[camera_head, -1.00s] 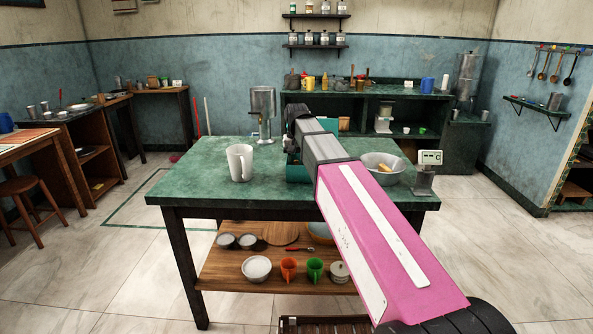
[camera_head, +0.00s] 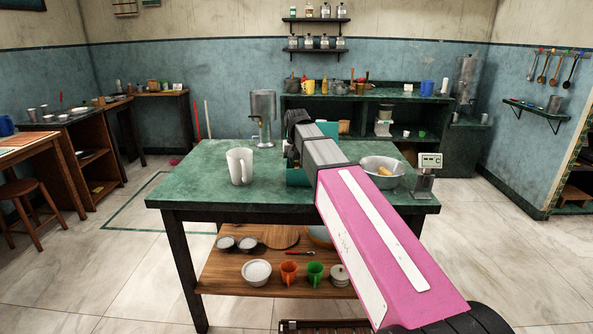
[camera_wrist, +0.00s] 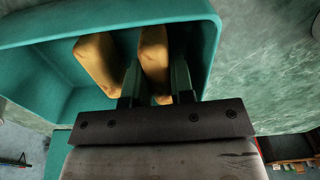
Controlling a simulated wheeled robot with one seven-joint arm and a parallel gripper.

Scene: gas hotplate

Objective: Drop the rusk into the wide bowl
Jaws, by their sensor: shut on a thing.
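A yellow-brown rusk (camera_wrist: 153,48) stands in the teal bin (camera_wrist: 211,45) in the wrist view, between the fingers of my gripper (camera_wrist: 156,72), which is shut on it. A second rusk (camera_wrist: 97,62) leans in the bin to the left, outside the fingers. In the head view the bin (camera_head: 296,178) is on the green table, largely behind my arm, and my fingertips are hidden. The wide bowl (camera_head: 398,177) is grey metal and stands on the table right of my arm, with a yellow-brown piece (camera_head: 385,170) in it.
A white mug (camera_head: 240,166) stands on the table (camera_head: 200,190) left of the bin. A metal dispenser (camera_head: 263,118) is at the back edge. A small scale-like device with a display (camera_head: 430,161) stands right of the bowl. The table's left part is clear.

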